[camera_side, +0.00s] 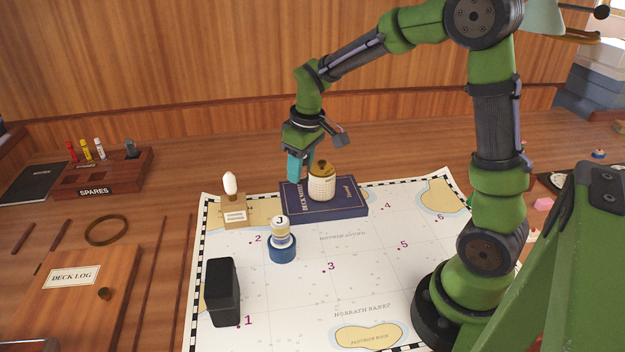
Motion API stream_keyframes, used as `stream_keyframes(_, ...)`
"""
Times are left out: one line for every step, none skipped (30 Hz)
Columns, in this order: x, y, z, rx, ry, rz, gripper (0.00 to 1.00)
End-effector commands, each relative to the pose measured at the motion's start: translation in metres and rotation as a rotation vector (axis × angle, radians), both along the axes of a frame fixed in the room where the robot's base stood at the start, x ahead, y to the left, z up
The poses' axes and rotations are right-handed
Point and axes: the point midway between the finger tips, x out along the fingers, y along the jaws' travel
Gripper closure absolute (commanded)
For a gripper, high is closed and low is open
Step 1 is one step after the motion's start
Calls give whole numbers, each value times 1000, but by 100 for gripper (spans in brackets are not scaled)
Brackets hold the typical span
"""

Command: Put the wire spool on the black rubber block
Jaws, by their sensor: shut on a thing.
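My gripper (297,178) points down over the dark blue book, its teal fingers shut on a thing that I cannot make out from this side. A cream, ribbed round thing with a brown-gold top (322,187) is just right of the fingers, at the book; whether they touch it is unclear. I cannot surely pick out the wire spool. The black rubber block (222,290) stands upright on the chart at the front left, apart from my gripper, and nothing is on its top.
The blue book (350,208) lies on the chart (300,310). A small white J-labelled thing (280,228) sits on a round blue base (282,250) between the book and the block. A box with a white bulb (234,212) stands left of the book.

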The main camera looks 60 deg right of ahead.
Motion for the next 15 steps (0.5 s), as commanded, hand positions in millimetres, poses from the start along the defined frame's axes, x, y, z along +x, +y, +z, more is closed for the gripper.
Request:
stream_keyframes(2,0,16,-1,-7,0,93)
stream_keyframes(1,0,24,-1,-8,0,93)
stream_keyframes(1,0,33,-1,-5,1,93)
stream_keyframes(1,0,39,-2,-5,1,93)
stream_keyframes(1,0,46,-1,-6,0,93)
stream_keyframes(1,0,54,-1,-4,0,93)
stream_keyframes(1,0,59,-2,-4,1,93)
stream_keyframes(1,0,64,-1,-3,1,93)
stream_keyframes(1,0,71,-1,-4,0,93)
stream_keyframes(1,0,76,-1,-5,0,93)
stream_keyframes(-2,6,76,1,0,15,93)
stream_keyframes(-5,14,75,1,1,37,93)
stream_keyframes(-7,20,75,3,0,50,93)
stream_keyframes(-9,25,76,3,0,66,93)
stream_keyframes(-12,33,76,4,-1,86,93)
